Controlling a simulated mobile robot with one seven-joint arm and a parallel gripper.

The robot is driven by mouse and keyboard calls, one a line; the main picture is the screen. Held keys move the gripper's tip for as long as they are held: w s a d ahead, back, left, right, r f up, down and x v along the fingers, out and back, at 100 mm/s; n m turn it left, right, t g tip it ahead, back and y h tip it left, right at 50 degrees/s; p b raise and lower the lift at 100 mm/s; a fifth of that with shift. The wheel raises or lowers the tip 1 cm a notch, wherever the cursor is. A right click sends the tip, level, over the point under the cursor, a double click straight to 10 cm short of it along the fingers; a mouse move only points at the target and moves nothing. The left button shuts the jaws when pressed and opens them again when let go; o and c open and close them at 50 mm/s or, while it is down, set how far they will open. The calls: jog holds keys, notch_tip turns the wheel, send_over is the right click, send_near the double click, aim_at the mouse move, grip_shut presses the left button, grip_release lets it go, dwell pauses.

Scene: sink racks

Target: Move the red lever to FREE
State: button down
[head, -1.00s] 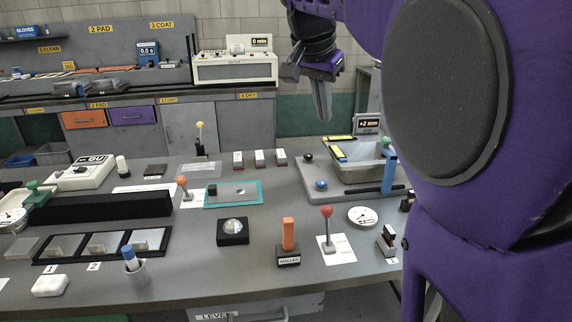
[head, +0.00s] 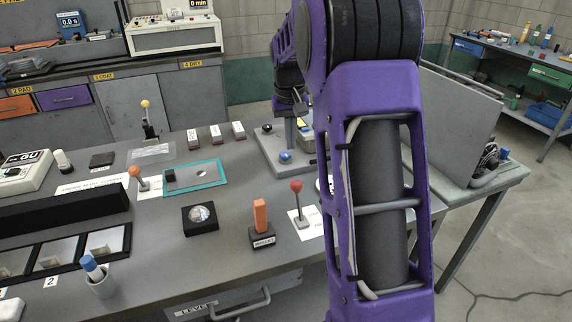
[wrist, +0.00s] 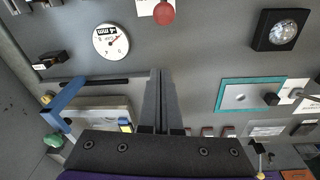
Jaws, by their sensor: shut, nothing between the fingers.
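The red lever (head: 297,187) stands on a white card (head: 306,224) near the front of the grey bench, just left of my arm in the head view. Its stick looks nearly upright, and the card's marks are too small to read. In the wrist view, the red knob (wrist: 164,13) shows at the top edge, with part of the white card (wrist: 146,8) beside it. My gripper (wrist: 160,73) is shut and empty, above the bench and apart from the lever. In the head view, my arm partly hides the gripper.
An orange block on a dark base (head: 261,216) stands just left of the lever. A round dial (wrist: 111,41) lies near it. A teal-edged plate (head: 196,176), a dark box with a round lens (head: 200,218) and an orange-knobbed lever (head: 134,172) are further left.

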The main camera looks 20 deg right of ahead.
aim_at(298, 200)
jog(key=s+f, duration=0.3)
jog(key=f, duration=0.5)
jog(key=shift+f+b, duration=0.35)
jog(key=shift+f, duration=0.05)
jog(key=shift+s+b, duration=0.1)
jog(key=shift+b, duration=0.35)
